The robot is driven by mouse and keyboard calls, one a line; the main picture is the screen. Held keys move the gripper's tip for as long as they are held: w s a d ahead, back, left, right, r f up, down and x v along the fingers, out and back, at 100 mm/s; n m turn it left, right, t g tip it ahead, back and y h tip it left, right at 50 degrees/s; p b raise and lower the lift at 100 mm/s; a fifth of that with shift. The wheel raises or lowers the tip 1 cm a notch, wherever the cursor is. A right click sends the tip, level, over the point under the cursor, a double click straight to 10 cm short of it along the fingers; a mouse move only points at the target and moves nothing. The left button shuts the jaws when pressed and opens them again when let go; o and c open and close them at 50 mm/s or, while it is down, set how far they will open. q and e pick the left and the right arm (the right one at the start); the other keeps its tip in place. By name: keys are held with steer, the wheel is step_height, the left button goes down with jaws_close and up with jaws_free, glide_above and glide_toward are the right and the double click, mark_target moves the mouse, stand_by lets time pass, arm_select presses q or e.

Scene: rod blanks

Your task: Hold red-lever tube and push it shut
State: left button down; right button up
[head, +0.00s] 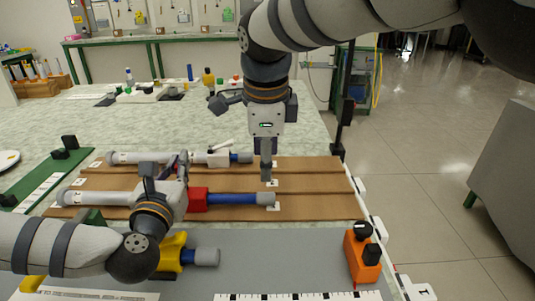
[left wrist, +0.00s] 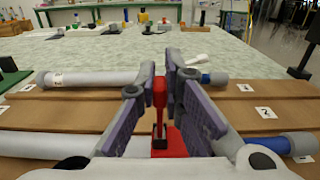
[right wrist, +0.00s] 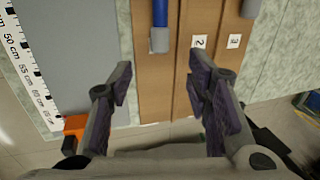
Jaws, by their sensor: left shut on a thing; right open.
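The red-lever tube is a white tube (head: 110,198) with a red clamp (head: 198,199), lying on the brown board. A blue rod (head: 232,199) with a grey end cap (head: 265,199) sticks out to the right. My left gripper (left wrist: 163,75) is shut on the upright red lever (left wrist: 159,95), which shows between its fingers. In the head view my left arm partly hides the tube. My right gripper (head: 266,178) points down over the board near the cap. In the right wrist view its fingers are apart and empty, with the grey cap (right wrist: 159,41) ahead of them.
A similar tube with a white lever (head: 219,147) lies behind on the board (head: 315,183). In front are a yellow holder (head: 174,240) with a grey-ended piece, an orange box with a black knob (head: 363,262) and a ruler strip (head: 290,296).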

steer(key=shift+w+d, duration=0.1)
steer(key=shift+d, duration=0.1)
steer(key=c, duration=0.6)
steer(key=d+n, duration=0.2)
steer(key=w+d+n+y, duration=0.1)
steer(key=d+n, duration=0.1)
steer(key=d+f+n+y, duration=0.1)
steer(key=d+n, duration=0.1)
steer(key=shift+w+n, duration=0.2)
steer(key=shift+n, duration=0.2)
jaws_close()
steer(key=d+f+n+t+y, duration=0.1)
steer(key=d+f+n+y, duration=0.25)
steer(key=d+n, duration=0.6)
steer(key=w+a+f+n, duration=0.1)
steer(key=a+f, duration=0.1)
steer(key=a+f+n, duration=0.1)
steer(key=a+f, duration=0.1)
steer(key=a, duration=0.1)
steer(key=w+a+f+n, duration=0.1)
steer(key=a+f, duration=0.1)
steer(key=f, duration=0.1)
steer(key=shift+w+a, duration=0.25)
steer(key=shift+w, duration=0.05)
steer(key=shift+a+r, duration=0.2)
steer(key=shift+a, duration=1)
steer(key=shift+s+a, duration=0.1)
steer(key=shift+a, duration=0.45)
